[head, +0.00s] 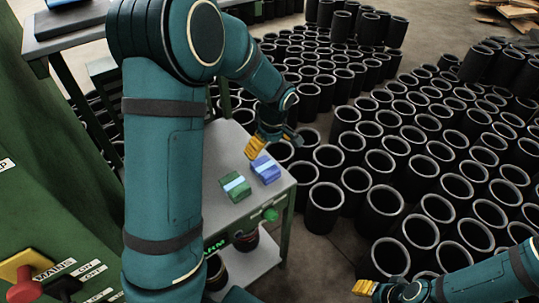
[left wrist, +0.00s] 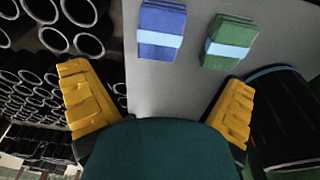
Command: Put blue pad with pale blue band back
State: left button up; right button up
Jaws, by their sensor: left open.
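The blue pad with a pale blue band (head: 270,176) lies on the grey table top beside the green pad, which also has a pale blue band (head: 236,190). In the left wrist view the blue pad (left wrist: 163,20) is at top centre, ahead of the fingers. The green pad (left wrist: 230,30) is to its right, with a gap between them. My left gripper (head: 266,143) is open and empty, above and just behind the blue pad. Its yellow fingers stand wide apart in the left wrist view (left wrist: 158,85). My right gripper (head: 372,290) is at the bottom edge, partly seen, away from the pads.
The small grey table (head: 224,209) has bare top around the pads. Many upright black rubber sleeves (head: 325,206) crowd the floor right of and behind it. A green machine with switches (head: 60,225) stands at the left. My left arm covers part of the table.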

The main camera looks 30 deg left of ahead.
pick_arm(q)
jog(key=s+d+f+m+h, duration=0.5)
jog(key=s+d+f+m, duration=0.7)
jog(key=s+d+f, duration=0.5)
jog(key=d+f, duration=0.2)
jog(key=d, duration=0.1)
jog(key=shift+d+f+t+h, duration=0.2)
jog(key=shift+d+t+h, duration=0.1)
jog(key=shift+t, duration=0.1)
jog(key=shift+a, duration=0.1)
